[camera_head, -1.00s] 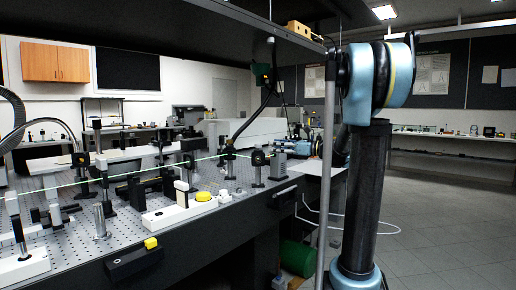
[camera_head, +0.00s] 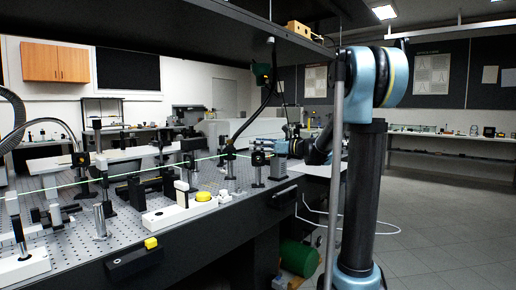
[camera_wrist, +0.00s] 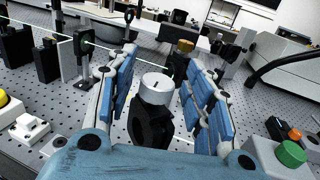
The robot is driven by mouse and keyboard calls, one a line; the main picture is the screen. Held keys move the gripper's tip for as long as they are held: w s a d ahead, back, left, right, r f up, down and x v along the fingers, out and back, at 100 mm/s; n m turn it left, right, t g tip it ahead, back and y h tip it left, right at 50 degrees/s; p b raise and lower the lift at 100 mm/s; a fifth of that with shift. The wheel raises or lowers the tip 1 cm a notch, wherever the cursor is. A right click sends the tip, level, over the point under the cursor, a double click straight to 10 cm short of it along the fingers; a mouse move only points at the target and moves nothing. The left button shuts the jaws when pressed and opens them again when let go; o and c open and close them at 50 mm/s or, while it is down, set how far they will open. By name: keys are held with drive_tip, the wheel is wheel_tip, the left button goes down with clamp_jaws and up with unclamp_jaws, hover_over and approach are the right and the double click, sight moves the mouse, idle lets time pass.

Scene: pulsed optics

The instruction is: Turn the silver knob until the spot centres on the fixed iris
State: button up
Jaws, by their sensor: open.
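The silver knob (camera_wrist: 158,88) is a round cap with a dark slot mark, on top of a black mount (camera_wrist: 150,128) in the wrist view. My gripper (camera_wrist: 162,70) is open, with one blue-padded finger to the left of the knob and one to the right. Gaps show between the knob and both fingers. In the head view my gripper (camera_head: 268,146) is small at the far right end of the bench, and the knob cannot be made out. A green beam crosses to a black post-mounted optic (camera_wrist: 84,42). I cannot tell which optic is the fixed iris, nor where the spot sits.
Black mounts (camera_wrist: 46,58) stand at left in the wrist view. A white block with a yellow button (camera_wrist: 4,98) is at the left edge, and a box with a green button (camera_wrist: 290,153) is at lower right. An overhead shelf (camera_head: 180,25) spans above the perforated bench (camera_head: 80,245).

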drive_tip(key=c, duration=1.1)
drive_tip(key=shift+w+d+n+g+y, duration=0.15)
drive_tip(key=shift+n+g+y, duration=0.15)
drive_tip(key=shift+n+g, duration=0.3)
drive_tip(key=n+g, duration=0.1)
drive_tip(key=g, duration=0.2)
drive_tip(key=shift+w+r+n+y, duration=0.1)
drive_tip(key=shift+n+y, duration=0.2)
drive_tip(key=n+g, duration=0.2)
drive_tip(key=g, duration=0.2)
drive_tip(key=n+g, duration=0.3)
drive_tip(key=g, duration=0.1)
drive_tip(key=shift+n+g+h, duration=0.3)
drive_tip(key=shift+h, duration=0.1)
drive_tip(key=shift+o, duration=0.3)
drive_tip(key=shift+n+g, duration=0.3)
drive_tip(key=shift+g, duration=0.2)
drive_tip(key=o, duration=1)
drive_tip(key=shift+o, duration=0.2)
